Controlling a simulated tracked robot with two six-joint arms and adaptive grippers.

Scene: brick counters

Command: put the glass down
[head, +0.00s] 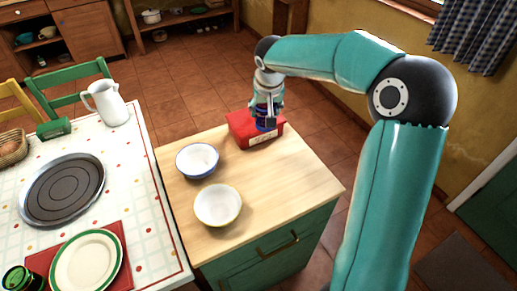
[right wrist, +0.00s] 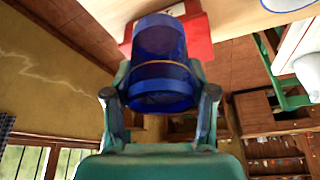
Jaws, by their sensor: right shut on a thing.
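A blue see-through glass (right wrist: 160,50) is between the two fingers of my right gripper (right wrist: 160,93) in the right wrist view. The gripper is shut on it. In the head view my right gripper (head: 266,108) points down at the far end of the wooden counter top (head: 285,178), with a little of the blue glass (head: 265,125) showing below the fingers. The glass is in front of or over a red box (head: 241,127); I cannot tell whether it touches the box or the counter. My left gripper is not in view.
A blue-rimmed bowl (head: 198,160) and a yellow-rimmed bowl (head: 218,206) stand on the counter's left side. The counter's right side is bare. Left of it, a table holds a white pitcher (head: 108,103), a dark round tray (head: 62,190) and a green-rimmed plate (head: 87,262).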

